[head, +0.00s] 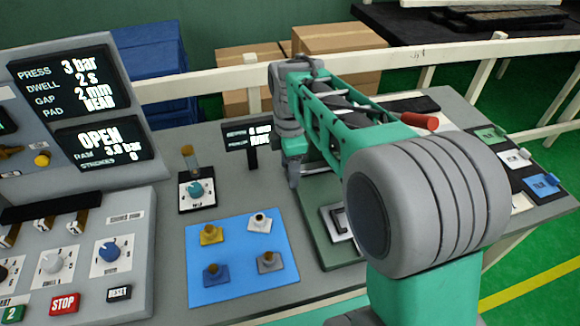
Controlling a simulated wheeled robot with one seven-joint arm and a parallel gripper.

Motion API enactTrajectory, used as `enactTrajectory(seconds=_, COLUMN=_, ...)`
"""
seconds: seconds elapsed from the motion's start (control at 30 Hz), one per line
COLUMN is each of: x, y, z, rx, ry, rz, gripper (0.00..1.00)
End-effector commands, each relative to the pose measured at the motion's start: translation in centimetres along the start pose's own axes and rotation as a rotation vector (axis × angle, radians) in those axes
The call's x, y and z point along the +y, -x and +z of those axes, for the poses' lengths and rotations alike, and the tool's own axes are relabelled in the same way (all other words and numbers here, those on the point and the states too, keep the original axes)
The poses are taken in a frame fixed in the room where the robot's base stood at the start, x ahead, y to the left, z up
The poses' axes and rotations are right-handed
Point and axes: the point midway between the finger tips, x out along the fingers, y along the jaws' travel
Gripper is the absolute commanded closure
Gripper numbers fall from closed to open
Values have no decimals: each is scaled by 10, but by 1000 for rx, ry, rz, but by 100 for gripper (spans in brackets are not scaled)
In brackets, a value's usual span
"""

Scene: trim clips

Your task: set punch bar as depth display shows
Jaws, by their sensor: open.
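A small black display (248,136) on a short post stands behind the blue mat. Its right side is cut off by my arm; its small text is too blurred to read surely, with a figure and "mm" on the upper line. My gripper (292,183) points down at the left edge of a green-grey fixture (313,213), and its fingers are small and dark. It is open, with nothing seen between the fingers. A red cylindrical handle (420,121) shows beyond my arm; I cannot tell whether it belongs to the punch bar. My arm hides much of the fixture.
A blue mat (237,290) holds several clips. A dial box (197,192) stands behind it. At left is a control panel (110,250) with knobs and a red STOP button (64,304). Several coloured cards (541,186) lie at right. A white rail (190,88) runs behind.

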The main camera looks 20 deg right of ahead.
Motion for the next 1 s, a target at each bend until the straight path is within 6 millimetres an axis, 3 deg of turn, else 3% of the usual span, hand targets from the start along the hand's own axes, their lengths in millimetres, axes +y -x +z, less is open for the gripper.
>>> enactTrajectory(seconds=0.07, x=0, y=0, z=0, rx=0, ry=-1, rz=0, gripper=49)
enactTrajectory(seconds=0.7, x=0, y=0, z=1, rx=0, ry=-3, rz=-1, gripper=100)
enactTrajectory(seconds=1.0, x=0, y=0, z=1, rx=0, ry=-3, rz=-2, gripper=100)
